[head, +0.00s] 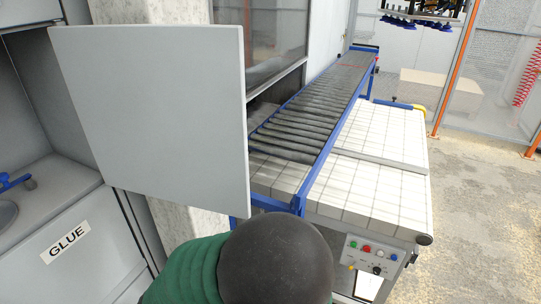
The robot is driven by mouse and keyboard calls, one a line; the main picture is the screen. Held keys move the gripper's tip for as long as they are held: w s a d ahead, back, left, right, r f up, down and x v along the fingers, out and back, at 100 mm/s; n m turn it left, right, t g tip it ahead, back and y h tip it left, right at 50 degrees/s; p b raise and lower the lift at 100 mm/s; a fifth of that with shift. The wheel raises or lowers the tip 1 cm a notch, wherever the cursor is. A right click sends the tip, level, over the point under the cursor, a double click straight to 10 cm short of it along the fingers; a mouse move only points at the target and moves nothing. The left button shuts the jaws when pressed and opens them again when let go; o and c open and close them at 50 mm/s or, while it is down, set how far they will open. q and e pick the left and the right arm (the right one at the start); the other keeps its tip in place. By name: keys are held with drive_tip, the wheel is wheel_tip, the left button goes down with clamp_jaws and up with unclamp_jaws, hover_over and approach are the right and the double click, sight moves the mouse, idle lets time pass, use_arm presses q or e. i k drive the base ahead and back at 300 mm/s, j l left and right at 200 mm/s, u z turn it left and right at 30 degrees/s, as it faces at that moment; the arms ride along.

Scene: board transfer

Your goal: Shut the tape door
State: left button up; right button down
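A flat, light grey door panel (150,115) stands upright at the left, out in front of the cabinets and the pale column. Its thick right edge is visible, and no tape label shows on the face I see, so I cannot confirm it is the tape door. I cannot make out its hinge. It hides part of the cabinet openings behind it. A lower grey cabinet front (95,258) carries a GLUE label. Neither of my grippers is in view.
A blue-framed roller conveyor (315,100) runs away behind the panel's right side. A white tiled table (380,190) with a button panel (371,254) stands beside it. The floor (480,220) at the right is clear. A pale box (440,90) stands farther back.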

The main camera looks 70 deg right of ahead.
sight(161, 109)
drive_tip(key=l+z, duration=0.4)
drive_tip(key=i+l+z, duration=0.1)
drive_tip(key=l+z, duration=0.35)
drive_tip(key=l, duration=0.1)
